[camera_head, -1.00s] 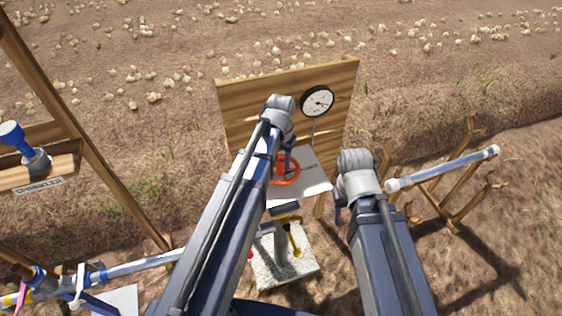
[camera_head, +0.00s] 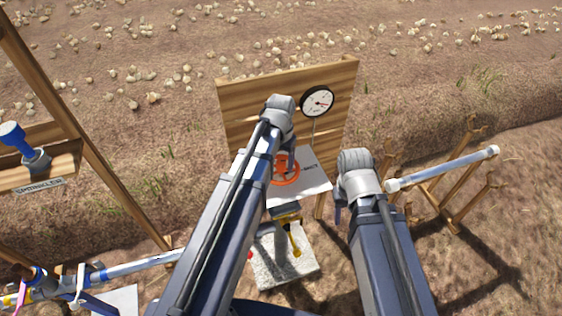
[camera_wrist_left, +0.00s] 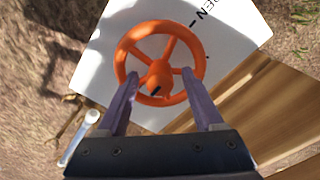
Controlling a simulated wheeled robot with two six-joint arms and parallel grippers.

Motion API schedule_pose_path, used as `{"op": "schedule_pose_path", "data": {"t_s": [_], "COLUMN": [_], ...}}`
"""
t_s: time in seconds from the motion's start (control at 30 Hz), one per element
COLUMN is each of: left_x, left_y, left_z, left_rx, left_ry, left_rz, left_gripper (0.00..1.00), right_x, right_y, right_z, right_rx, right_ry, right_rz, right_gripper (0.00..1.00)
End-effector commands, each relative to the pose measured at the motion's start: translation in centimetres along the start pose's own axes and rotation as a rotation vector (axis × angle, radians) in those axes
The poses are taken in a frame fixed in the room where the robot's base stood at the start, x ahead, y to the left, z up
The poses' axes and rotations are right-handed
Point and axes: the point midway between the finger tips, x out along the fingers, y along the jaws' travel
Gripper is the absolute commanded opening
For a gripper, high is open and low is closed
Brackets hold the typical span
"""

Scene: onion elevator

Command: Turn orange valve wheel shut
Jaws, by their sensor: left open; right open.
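The orange valve wheel (camera_head: 289,178) sits over a white plate (camera_head: 312,188) in front of a wooden panel. My left arm partly covers it in the head view. In the left wrist view the wheel (camera_wrist_left: 122,60) shows its rim, spokes and hub, and the plate (camera_wrist_left: 235,42) carries black lettering ending in "EN". My left gripper (camera_wrist_left: 160,84) is open. Its two fingers reach over the near part of the wheel, one on each side of the hub; contact cannot be told. My right gripper (camera_head: 339,212) is open, right of the plate and apart from the wheel, mostly hidden by its arm.
A round gauge (camera_head: 317,101) is on the wooden panel (camera_head: 240,105). A yellow handle (camera_head: 294,240) stands above a pale block (camera_head: 285,270) below. A white pipe (camera_head: 440,168) rests on wooden supports at right. A sprinkler shelf (camera_head: 40,165) stands at left.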

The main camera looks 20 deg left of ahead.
Motion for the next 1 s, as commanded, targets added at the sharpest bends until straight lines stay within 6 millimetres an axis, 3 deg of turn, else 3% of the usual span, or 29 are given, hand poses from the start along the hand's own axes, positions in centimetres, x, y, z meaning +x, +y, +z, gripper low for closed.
{"op": "schedule_pose_path", "data": {"t_s": [0.27, 0.7, 1.0], "left_x": [-2.1, -7.5, -7.7], "left_y": [0.0, 0.0, 0.0], "left_z": [0.0, 0.0, 0.0], "left_rx": [0.000, 0.000, 0.000], "left_ry": [0.000, 0.000, 0.000], "left_rz": [0.000, 0.000, 0.000], "left_gripper": [0.69, 0.69, 0.69], "right_x": [-2.1, -7.5, -7.7], "right_y": [0.2, 0.7, 0.7], "right_z": [0.1, 0.4, 0.5], "right_rx": [0.000, -0.001, -0.001], "right_ry": [0.000, 0.000, 0.000], "right_rz": [0.000, 0.000, 0.000], "right_gripper": [0.50, 0.50, 0.50]}}
